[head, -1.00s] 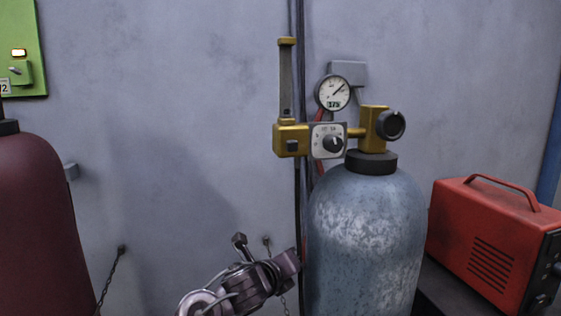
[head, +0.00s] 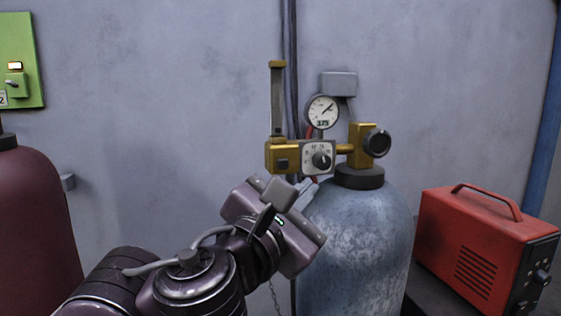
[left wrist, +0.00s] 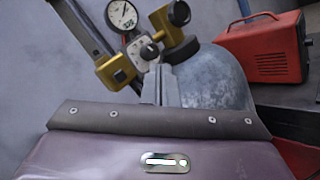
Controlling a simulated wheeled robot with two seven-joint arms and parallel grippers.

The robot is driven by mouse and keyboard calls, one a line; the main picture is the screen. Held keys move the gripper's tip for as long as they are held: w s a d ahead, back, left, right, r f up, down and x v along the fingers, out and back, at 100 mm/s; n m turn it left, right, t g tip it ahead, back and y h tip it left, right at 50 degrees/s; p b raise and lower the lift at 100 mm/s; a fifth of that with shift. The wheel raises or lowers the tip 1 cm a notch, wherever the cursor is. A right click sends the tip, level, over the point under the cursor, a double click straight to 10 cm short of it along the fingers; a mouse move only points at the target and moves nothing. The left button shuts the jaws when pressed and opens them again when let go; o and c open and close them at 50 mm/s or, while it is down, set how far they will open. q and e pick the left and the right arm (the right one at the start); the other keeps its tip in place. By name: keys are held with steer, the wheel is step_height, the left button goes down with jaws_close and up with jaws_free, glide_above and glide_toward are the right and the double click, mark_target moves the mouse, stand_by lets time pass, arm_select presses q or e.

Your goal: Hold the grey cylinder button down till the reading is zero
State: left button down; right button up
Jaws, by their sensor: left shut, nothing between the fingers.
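The grey cylinder (head: 355,240) stands right of centre, with a brass valve (head: 358,140) on top. A brass block (head: 272,146) beside it carries a small dark square button (head: 283,163); the button also shows in the left wrist view (left wrist: 118,76). A round gauge (head: 323,108) sits above, its needle pointing up and right, off to one side; its small digital window seems to read 375. My left gripper (head: 309,187) is shut and empty, just below the dial and lower right of the button, apart from it. Its fingertips show in the left wrist view (left wrist: 158,72). My right gripper is not in view.
A dial plate (head: 320,158) with a black knob is right of the button. A clear upright tube (head: 277,100) rises from the block. A red machine (head: 475,250) stands right, a dark red cylinder (head: 35,235) left.

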mark_target(283, 164)
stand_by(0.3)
arm_select(q)
steer(key=w+a, duration=0.1)
steer(key=w, duration=0.1)
steer(key=w+b, duration=0.1)
steer(key=w, duration=0.2)
steer(key=w+a+b, duration=0.1)
steer(key=w, duration=0.2)
steer(key=shift+w+a, duration=0.2)
steer(key=shift+a, duration=0.15)
stand_by(0.6)
stand_by(1.3)
steer(key=shift+w+a+b, duration=0.1)
steer(key=shift+w+b, duration=0.15)
steer(key=shift+b, duration=0.05)
steer(key=shift+w, duration=0.1)
